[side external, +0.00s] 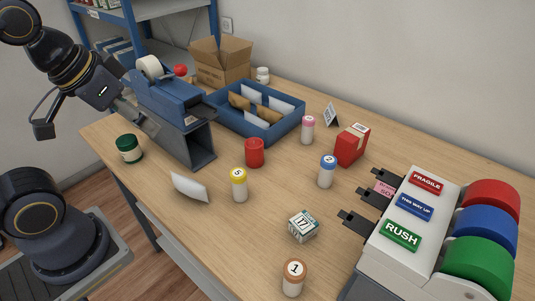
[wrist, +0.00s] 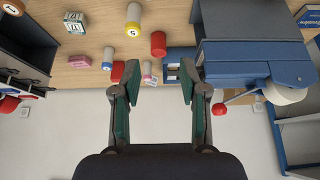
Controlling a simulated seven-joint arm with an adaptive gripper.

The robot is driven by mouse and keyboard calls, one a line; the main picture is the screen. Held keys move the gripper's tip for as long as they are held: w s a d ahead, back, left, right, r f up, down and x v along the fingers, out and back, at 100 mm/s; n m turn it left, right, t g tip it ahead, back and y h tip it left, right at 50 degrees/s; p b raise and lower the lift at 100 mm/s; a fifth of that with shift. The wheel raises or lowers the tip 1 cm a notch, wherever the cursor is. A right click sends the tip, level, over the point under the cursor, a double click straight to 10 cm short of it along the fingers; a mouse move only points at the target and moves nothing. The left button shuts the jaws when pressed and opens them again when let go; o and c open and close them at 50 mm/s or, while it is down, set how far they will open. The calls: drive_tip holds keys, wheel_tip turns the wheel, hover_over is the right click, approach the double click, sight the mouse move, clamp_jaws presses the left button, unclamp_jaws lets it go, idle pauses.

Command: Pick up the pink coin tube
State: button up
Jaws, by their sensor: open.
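The pink coin tube (side external: 308,130) is a white cylinder with a pink top. It stands upright on the counter between the blue tray and the red box. In the wrist view the pink coin tube (wrist: 149,76) shows small and far off, between my two teal fingers and closer to the left one. My gripper (wrist: 158,82) is open and empty, well short of the tube. In the side view my wrist is at the upper left by the blue tape dispenser, and my fingertips cannot be made out clearly.
The blue tape dispenser (side external: 165,92) stands between my arm and the tube. The blue tray (side external: 262,134) is left of the tube, and the red box (side external: 352,144) right. A red can (side external: 254,153), yellow tube (side external: 239,185) and blue tube (side external: 327,172) stand nearby.

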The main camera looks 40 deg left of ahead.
drive_tip(key=o, duration=0.4)
